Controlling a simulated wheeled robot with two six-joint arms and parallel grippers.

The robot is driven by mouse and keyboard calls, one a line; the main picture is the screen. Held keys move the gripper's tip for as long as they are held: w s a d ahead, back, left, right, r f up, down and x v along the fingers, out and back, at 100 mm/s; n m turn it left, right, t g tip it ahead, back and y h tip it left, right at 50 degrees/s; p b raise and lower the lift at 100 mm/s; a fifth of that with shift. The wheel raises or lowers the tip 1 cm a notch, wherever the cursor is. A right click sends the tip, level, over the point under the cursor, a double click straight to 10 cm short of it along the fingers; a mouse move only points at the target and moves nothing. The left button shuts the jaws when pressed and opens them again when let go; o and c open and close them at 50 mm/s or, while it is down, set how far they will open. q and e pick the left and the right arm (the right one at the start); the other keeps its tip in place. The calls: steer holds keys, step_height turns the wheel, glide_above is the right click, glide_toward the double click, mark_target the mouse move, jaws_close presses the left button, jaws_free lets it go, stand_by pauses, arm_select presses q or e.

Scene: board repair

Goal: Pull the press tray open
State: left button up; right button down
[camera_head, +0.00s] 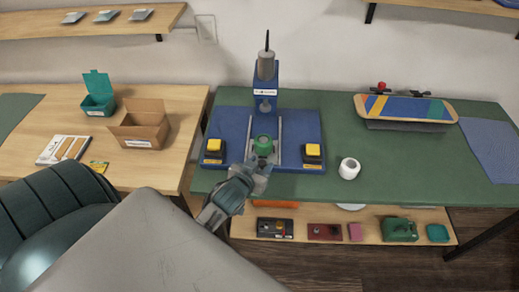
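A blue press (266,78) stands on a blue base plate (226,125) on the green table. Its tray (264,146), with a green round part on top, sits between two rails under the press head. My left gripper (263,165) is at the front of the tray, close to or touching it. Its fingers overlap the tray front, and I cannot tell whether they are closed on it. My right gripper is not in view.
Two yellow buttons (214,145) (313,150) flank the tray. A white tape roll (349,168) lies at the right, and a striped skateboard deck (405,107) is further right. A cardboard box (141,128) and a teal box (98,98) stand on the left wooden table. A lower shelf holds several items.

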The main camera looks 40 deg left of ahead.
arm_select(q)
steer(key=b+v, duration=0.2)
steer(key=v, duration=0.8)
steer(key=shift+s, duration=0.4)
